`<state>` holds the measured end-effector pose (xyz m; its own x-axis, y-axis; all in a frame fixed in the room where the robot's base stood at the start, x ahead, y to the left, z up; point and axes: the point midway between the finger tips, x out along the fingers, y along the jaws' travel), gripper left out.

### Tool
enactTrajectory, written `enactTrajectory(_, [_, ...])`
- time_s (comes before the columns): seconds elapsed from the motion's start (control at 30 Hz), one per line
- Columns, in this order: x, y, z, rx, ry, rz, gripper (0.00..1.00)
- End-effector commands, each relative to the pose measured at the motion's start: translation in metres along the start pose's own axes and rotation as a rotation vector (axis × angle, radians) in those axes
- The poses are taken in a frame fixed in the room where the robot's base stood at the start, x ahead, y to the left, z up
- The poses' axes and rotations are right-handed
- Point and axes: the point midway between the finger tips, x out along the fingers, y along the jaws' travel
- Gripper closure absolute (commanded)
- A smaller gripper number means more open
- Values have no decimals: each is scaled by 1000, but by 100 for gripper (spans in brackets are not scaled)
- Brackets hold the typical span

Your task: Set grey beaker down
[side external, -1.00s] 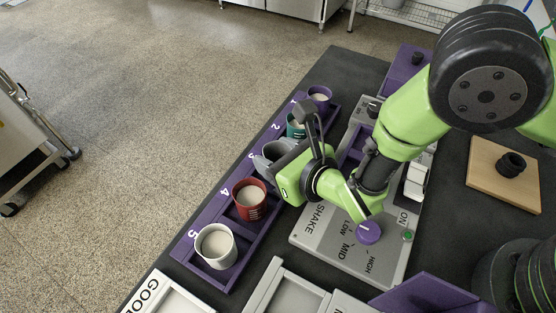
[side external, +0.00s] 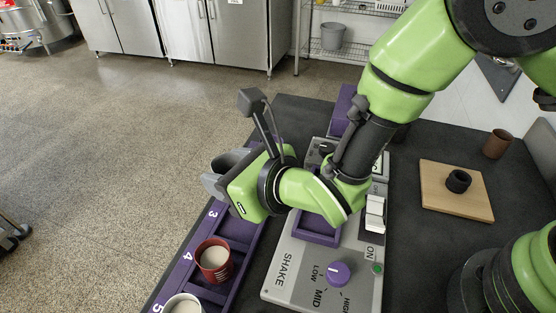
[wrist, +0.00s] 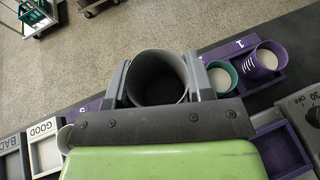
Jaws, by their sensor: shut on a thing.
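My gripper (side external: 212,183) is shut on the grey beaker (side external: 230,160). It holds the beaker upright or nearly so, raised above the far part of the purple numbered rack (side external: 199,235). In the wrist view the beaker (wrist: 157,75) sits between the two grey fingers, with its open mouth towards the camera. Its inside looks dark, and I cannot tell whether it holds anything. The gripper body hides much of the rack near slot 3 in the side view.
A red cup (side external: 214,260) stands in slot 4, a pale cup (side external: 183,304) in slot 5. Purple (wrist: 263,62) and teal (wrist: 220,78) cups stand at the rack's far end. The shaker machine (side external: 296,257) has a purple holder (side external: 318,230). A wooden board (side external: 455,203) carries a black ring.

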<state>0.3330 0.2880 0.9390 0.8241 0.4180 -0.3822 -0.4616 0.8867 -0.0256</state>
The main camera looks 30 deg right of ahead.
Motion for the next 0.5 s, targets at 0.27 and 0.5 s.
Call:
enactTrajectory(0.27, [-2,-17,15,15,-2,-23,74])
enactTrajectory(0.5, [-24,-113,68,81,-9,-145,74])
